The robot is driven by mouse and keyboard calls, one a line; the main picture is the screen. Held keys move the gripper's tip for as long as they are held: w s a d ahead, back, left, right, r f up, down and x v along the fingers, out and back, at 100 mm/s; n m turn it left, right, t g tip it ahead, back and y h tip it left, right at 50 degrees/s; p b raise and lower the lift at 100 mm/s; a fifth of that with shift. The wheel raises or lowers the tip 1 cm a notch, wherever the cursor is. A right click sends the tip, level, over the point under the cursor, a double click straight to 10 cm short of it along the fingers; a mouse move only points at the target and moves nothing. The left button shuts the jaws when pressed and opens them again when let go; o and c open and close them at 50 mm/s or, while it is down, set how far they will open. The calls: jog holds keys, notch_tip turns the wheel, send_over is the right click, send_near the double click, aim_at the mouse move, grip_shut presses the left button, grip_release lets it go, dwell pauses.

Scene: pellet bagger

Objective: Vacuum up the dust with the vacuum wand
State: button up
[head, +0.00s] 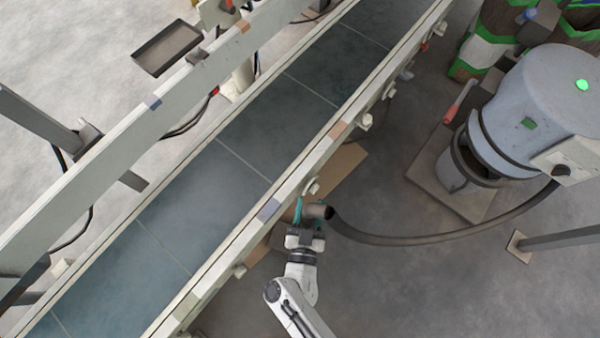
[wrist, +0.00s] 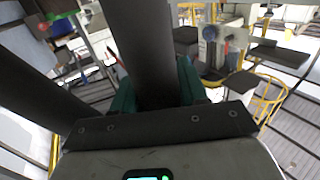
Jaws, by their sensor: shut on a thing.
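My gripper (head: 305,226) is at the near side rail of the conveyor, low in the middle of the head view. Its green fingers (wrist: 186,85) are shut on the dark vacuum wand (wrist: 142,45), which fills the centre of the wrist view. In the head view the wand end (head: 318,211) shows as a short dark tube beside the rail. A black hose (head: 430,240) runs from it to the grey vacuum drum (head: 545,95) at the right, which has a green light on top. The wand's nozzle is hidden. I cannot make out the dust clearly in either view.
The conveyor belt (head: 225,190) runs diagonally, with raised side rails and bolts along the near rail (head: 335,140). A flat brown sheet (head: 343,170) lies under its edge. A grey post (head: 560,240) juts in at the right.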

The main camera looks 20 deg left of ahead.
jog(key=d+r+p, duration=0.1)
jog(key=d+p, duration=0.1)
jog(key=d, duration=1.2)
jog(key=shift+d+r, duration=0.2)
jog(key=shift+r, duration=0.2)
jog(key=shift+w, duration=0.15)
dwell(0.7)
